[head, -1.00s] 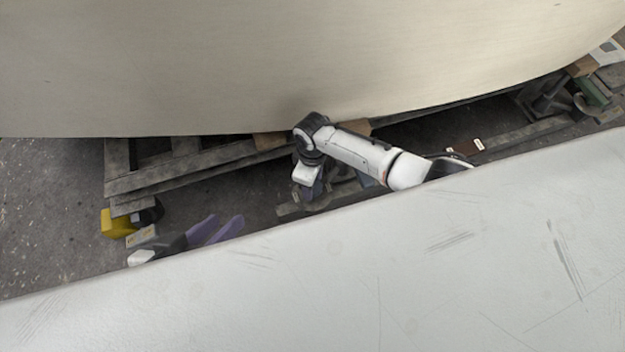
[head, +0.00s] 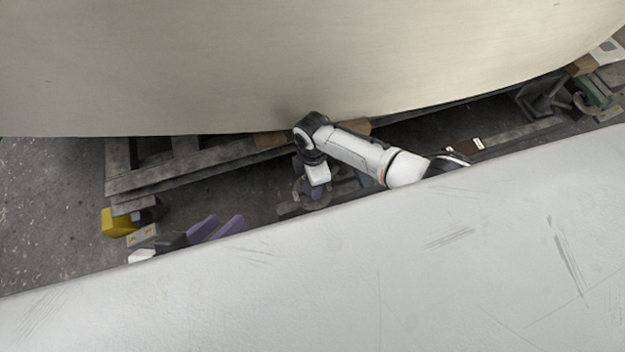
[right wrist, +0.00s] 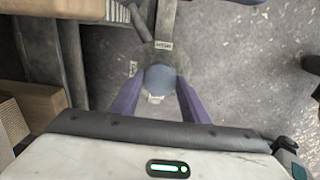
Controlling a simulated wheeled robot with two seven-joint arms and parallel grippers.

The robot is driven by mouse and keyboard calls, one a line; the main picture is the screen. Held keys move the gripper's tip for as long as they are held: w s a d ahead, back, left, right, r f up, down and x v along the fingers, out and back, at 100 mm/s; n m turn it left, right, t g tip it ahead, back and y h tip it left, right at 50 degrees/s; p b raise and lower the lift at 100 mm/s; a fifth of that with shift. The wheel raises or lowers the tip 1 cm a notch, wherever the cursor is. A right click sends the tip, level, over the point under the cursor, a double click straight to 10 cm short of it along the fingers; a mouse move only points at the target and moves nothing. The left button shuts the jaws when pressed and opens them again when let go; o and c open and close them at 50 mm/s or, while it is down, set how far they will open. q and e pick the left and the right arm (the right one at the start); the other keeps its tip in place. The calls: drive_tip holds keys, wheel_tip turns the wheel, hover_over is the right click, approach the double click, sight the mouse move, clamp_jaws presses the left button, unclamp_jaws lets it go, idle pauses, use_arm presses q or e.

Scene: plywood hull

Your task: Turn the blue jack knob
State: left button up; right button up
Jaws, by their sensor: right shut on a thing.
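The blue jack knob (right wrist: 160,78) is a round blue disc in the right wrist view, on a grey jack with a small label (right wrist: 163,45) just beyond it. My right gripper (right wrist: 157,95) has a purple finger on each side of the knob and is shut on it. In the head view the knob cannot be made out beneath my right wrist. My left gripper (head: 215,228) shows two purple fingers held apart, empty, beside the edge of the white surface.
A large pale plywood hull (head: 300,60) hangs over grey timber supports (head: 185,168). A white scratched surface (head: 400,270) fills the front. A yellow block (head: 115,222) stands at left. A wooden block (right wrist: 30,105) is at left in the wrist view. My arm works in the narrow gap between.

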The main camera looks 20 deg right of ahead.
idle(0.5)
drive_tip(key=o, duration=1.1)
drive_tip(key=shift+c, duration=0.2)
drive_tip(key=shift+r, duration=0.2)
wheel_tip(320, 180, up, 4)
drive_tip(key=p, duration=0.3)
drive_tip(key=shift+r, duration=0.15)
use_arm(q)
drive_tip(key=a+p, duration=0.1)
drive_tip(key=a+y+p, duration=0.1)
drive_tip(key=s+a+n+p, duration=0.1)
drive_tip(key=shift+s+a+r+t+y, duration=0.1)
drive_tip(key=shift+a+r+t+y, duration=0.15)
drive_tip(key=shift+r+t+y, duration=0.15)
use_arm(e)
wheel_tip(320, 180, up, 6)
drive_tip(key=shift+f, duration=0.2)
